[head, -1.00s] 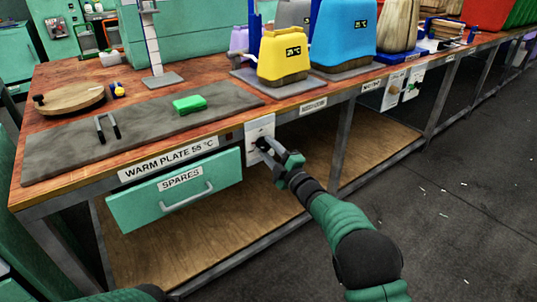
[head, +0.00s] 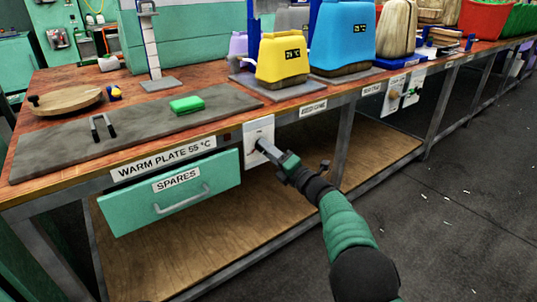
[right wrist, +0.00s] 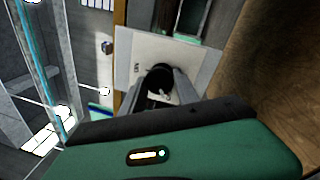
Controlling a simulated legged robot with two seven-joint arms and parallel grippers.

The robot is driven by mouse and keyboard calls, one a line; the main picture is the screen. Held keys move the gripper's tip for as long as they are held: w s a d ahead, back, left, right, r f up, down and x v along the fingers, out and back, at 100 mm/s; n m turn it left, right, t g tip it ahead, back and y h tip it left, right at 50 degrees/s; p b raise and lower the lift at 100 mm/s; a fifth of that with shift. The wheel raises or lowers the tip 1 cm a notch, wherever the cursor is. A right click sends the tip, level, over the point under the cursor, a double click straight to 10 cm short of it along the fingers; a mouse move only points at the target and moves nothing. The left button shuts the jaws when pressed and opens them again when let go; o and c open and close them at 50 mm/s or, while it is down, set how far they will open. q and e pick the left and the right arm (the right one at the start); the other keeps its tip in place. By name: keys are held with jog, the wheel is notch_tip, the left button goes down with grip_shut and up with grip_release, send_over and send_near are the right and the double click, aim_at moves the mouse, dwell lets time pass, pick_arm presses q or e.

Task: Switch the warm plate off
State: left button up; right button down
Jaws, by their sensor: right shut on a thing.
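The warm plate (head: 60,148) is a long dark grey slab on the wooden bench, with the label "WARM PLATE 55 °C" (head: 165,158) on the bench front below it. Right of the label a white switch panel (head: 258,131) is fixed to the bench front. My right gripper (head: 264,148) is at this panel. In the right wrist view its fingers are shut on a round black knob (right wrist: 160,76) on the white panel (right wrist: 133,48). The fingers hide part of the knob, and I cannot read its setting. My left gripper is not in view.
A green block (head: 187,104) and a dark U-shaped handle (head: 102,127) are on the slab. The green "SPARES" drawer (head: 170,193) sits beneath the label.

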jog(key=shift+a+f+n, duration=0.1)
jog(key=shift+f+n, duration=0.2)
jog(key=shift+f, duration=0.1)
jog(key=c, duration=1)
grip_release()
jog(key=shift+o, duration=0.5)
jog(key=shift+r, duration=0.2)
jog(key=p+v, duration=0.5)
jog(key=v, duration=1.2)
jog(key=shift+p, duration=0.4)
jog(key=shift+w, duration=0.1)
